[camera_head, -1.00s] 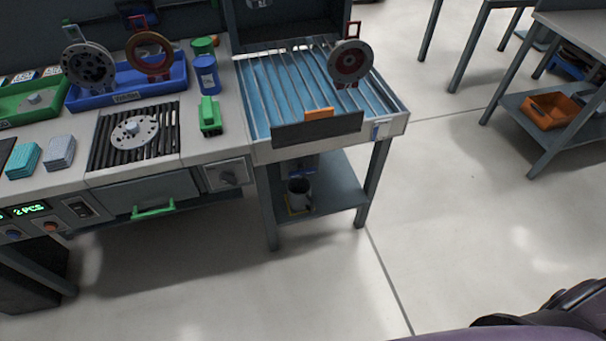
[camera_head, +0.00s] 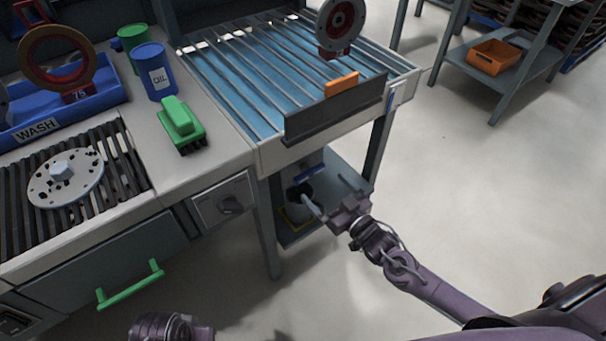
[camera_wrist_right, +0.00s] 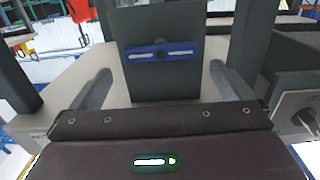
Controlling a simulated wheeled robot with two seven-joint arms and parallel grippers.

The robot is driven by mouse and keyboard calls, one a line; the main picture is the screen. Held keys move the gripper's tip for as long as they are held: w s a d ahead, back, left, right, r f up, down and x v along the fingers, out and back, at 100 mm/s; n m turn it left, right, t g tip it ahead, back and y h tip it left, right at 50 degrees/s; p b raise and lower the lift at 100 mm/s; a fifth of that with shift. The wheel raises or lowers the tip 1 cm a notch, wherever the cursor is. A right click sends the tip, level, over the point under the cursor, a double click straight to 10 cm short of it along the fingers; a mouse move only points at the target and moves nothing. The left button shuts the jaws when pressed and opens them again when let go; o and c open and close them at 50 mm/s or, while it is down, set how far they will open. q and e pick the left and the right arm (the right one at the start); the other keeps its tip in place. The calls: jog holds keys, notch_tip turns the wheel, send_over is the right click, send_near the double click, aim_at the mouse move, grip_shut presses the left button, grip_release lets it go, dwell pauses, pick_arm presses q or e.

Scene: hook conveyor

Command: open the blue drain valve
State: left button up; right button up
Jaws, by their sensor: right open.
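The blue drain valve (camera_wrist_right: 162,52) is a flat blue bar handle with a dark round centre on a grey panel. In the right wrist view it lies nearly level. In the head view its handle shows as a small blue strip (camera_head: 311,173) under the wash table. My right gripper (camera_wrist_right: 161,88) is open and empty. Its two fingers stand wide apart, on either side of the panel in the wrist view, and the handle appears ahead between them. In the head view the right gripper (camera_head: 330,203) is beside the table's lower shelf. My left gripper is not visible.
The slatted blue wash table (camera_head: 255,85) overhangs the valve. Its leg (camera_head: 380,135) stands close to my right arm. A drawer with a green handle (camera_head: 130,285) is at left.

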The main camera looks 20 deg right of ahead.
aim_at(312, 173)
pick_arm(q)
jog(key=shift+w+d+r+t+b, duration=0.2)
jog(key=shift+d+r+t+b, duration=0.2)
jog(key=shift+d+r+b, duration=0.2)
pick_arm(e)
jog(key=shift+r+x, duration=0.2)
jog(key=shift+x, duration=1.75)
jog(key=shift+r+x, duration=0.2)
jog(key=shift+x, duration=1.75)
jog(key=shift+a, duration=0.1)
jog(key=c, duration=0.7)
